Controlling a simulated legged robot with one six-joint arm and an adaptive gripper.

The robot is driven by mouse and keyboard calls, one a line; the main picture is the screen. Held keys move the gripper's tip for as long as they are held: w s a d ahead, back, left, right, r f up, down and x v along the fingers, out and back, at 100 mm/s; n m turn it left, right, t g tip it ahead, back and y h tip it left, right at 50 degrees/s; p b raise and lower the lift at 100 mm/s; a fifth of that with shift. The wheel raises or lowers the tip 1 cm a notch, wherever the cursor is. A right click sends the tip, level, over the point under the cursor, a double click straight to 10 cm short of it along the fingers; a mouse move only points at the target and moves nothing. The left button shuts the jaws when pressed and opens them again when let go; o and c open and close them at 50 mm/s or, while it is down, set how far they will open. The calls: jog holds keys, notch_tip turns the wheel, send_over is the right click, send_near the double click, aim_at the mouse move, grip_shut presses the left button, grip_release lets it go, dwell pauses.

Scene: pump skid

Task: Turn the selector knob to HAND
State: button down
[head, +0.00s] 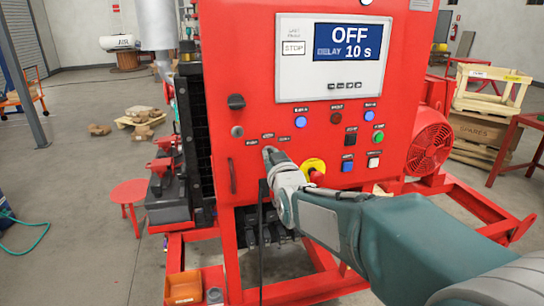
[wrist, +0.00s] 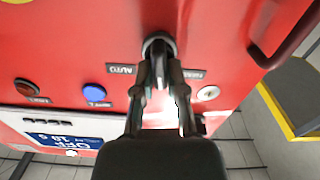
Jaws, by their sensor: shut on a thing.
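The black selector knob (wrist: 157,44) is on the red panel in the wrist view. My gripper (wrist: 158,68) is shut on it, with one finger on each side. A label that seems to read AUTO (wrist: 122,69) sits to its left, upside down, and another label (wrist: 190,74), too blurred to read, to its right. In the head view my gripper (head: 269,153) reaches the panel below small labels and hides the knob. Which way the knob points is hidden by the fingers. The display (head: 348,43) reads OFF and DELAY 10 s.
A yellow and red emergency stop (head: 313,168) is close to the right of my wrist. Blue, red and black buttons (head: 337,119) and a key lock (wrist: 208,93) surround the knob. A handle (head: 232,176) stands out at the panel's left edge.

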jog(key=n, duration=0.4)
jog(key=shift+a, duration=0.2)
jog(key=shift+a+f+n, duration=0.15)
jog(key=shift+n, duration=1.95)
jog(key=shift+s, duration=0.1)
jog(key=c, duration=0.7)
grip_release()
jog(key=shift+a, duration=0.1)
